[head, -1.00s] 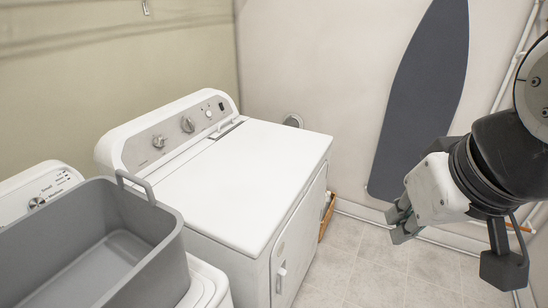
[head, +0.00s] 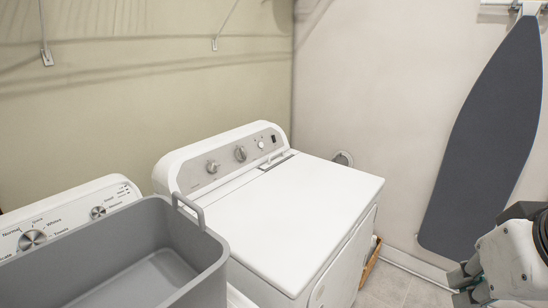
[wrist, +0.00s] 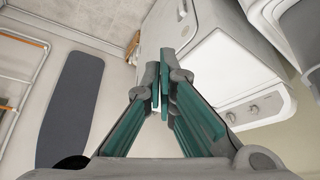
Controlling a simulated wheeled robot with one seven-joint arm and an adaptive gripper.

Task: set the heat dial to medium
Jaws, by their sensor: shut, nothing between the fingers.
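The white dryer (head: 300,200) has a grey control panel with two larger silver dials, one at left (head: 213,167) and one at right (head: 240,153), plus small controls at its right end. Their labels are too small to read, so I cannot tell which is the heat dial or where it points. The panel (wrist: 268,101) also shows in the wrist view, at right, with its two dials. My gripper (head: 466,286) is at the lower right of the head view, well apart from the dryer. Its teal-padded fingers (wrist: 163,88) are together and empty in the wrist view.
A grey basket (head: 215,262) stands at the front left on the washer, whose panel (head: 65,220) has dials and printed labels. A dark ironing board (head: 485,130) hangs on the right wall. Floor (head: 400,289) shows between the dryer and that wall.

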